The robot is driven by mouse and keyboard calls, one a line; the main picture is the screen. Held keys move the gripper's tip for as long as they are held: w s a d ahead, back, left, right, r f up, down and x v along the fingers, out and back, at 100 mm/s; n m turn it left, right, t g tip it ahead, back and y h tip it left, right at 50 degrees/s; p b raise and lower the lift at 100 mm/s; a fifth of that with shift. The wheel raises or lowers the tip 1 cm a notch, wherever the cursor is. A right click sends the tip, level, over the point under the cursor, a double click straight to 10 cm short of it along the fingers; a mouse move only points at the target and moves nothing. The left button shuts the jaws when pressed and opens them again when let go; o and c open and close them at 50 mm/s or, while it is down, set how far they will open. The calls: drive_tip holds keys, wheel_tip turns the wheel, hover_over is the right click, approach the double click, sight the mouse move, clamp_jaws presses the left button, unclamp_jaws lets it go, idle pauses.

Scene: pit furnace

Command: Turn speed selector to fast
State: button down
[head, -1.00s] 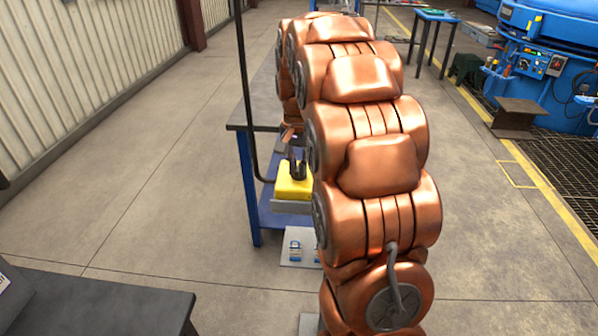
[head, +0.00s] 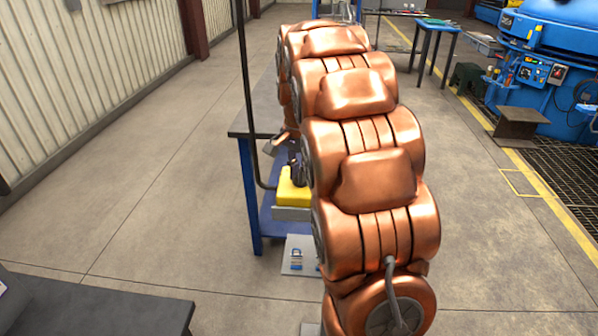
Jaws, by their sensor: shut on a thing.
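A yellow control box (head: 291,196) sits beside my arm, left of the middle of the head view. It is at the front side of a blue-framed table. My gripper (head: 297,172) shows as dark fingers at the top of the yellow box, partly hidden behind my copper arm. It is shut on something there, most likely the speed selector. The selector itself is hidden by the fingers and arm, so its setting cannot be read. A grey part of my wrist (head: 274,146) sticks out to the left above the box.
A dark-topped table with blue legs (head: 249,195) stands behind the box. A black pole (head: 246,90) bends towards the box. A dark table (head: 95,305) is at the front left. Blue machinery (head: 548,75) stands at the right. Open floor lies on both sides.

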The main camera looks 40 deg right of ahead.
drive_tip(key=c, duration=1.2)
unclamp_jaws()
drive_tip(key=shift+r, duration=0.1)
drive_tip(key=shift+r, duration=5.9)
drive_tip(key=s+a+f+n+p, duration=0.1)
drive_tip(key=s+a+f+n, duration=0.3)
drive_tip(key=s, duration=0.6)
drive_tip(key=s+a+f+n+g+p, duration=0.1)
drive_tip(key=s+a+f+n+p, duration=0.1)
drive_tip(key=s+a+n, duration=0.3)
drive_tip(key=s+a+f+n+p, duration=0.1)
drive_tip(key=s+a+f+n, duration=0.4)
drive_tip(key=s+a, duration=0.6)
drive_tip(key=shift+s+a+f+g+p, duration=0.1)
drive_tip(key=shift+s+g, duration=0.05)
drive_tip(key=shift+s, duration=0.55)
drive_tip(key=shift+s+a+f+g+p, duration=0.1)
drive_tip(key=shift+s+f, duration=0.05)
drive_tip(key=shift+s, duration=0.6)
drive_tip(key=shift+s+a+f+g+p, duration=0.1)
drive_tip(key=shift+s+g, duration=0.05)
drive_tip(key=shift+s, duration=0.55)
